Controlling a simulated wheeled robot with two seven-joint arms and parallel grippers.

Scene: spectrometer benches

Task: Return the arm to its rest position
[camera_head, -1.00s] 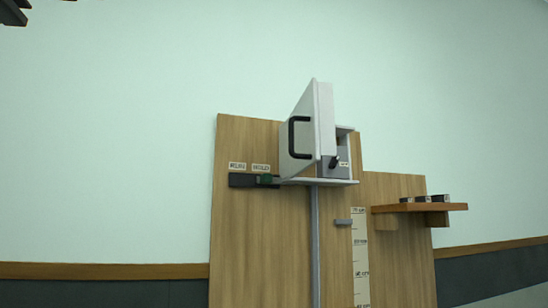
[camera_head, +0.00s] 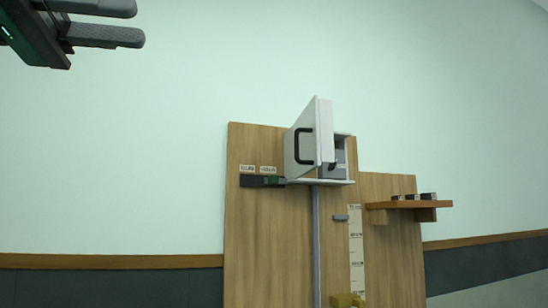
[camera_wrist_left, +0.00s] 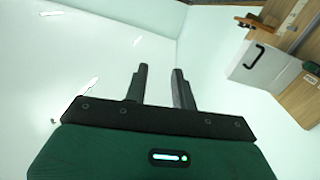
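My left gripper (camera_head: 140,22) comes in at the top left of the head view, high in front of the bare wall and well left of the wooden board. In the left wrist view its two dark fingers (camera_wrist_left: 160,68) stand apart with nothing between them. It is open and empty. A small yellow part (camera_head: 347,300) shows at the bottom edge of the head view, in front of the board; I cannot tell what it belongs to. My right gripper cannot be made out.
The wooden board (camera_head: 265,235) carries a white box with its door (camera_head: 305,140) swung open, a dark holder (camera_head: 262,181) and a vertical rail. A brown shelf (camera_head: 410,205) holds small dark blocks. The wall left of the board is clear.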

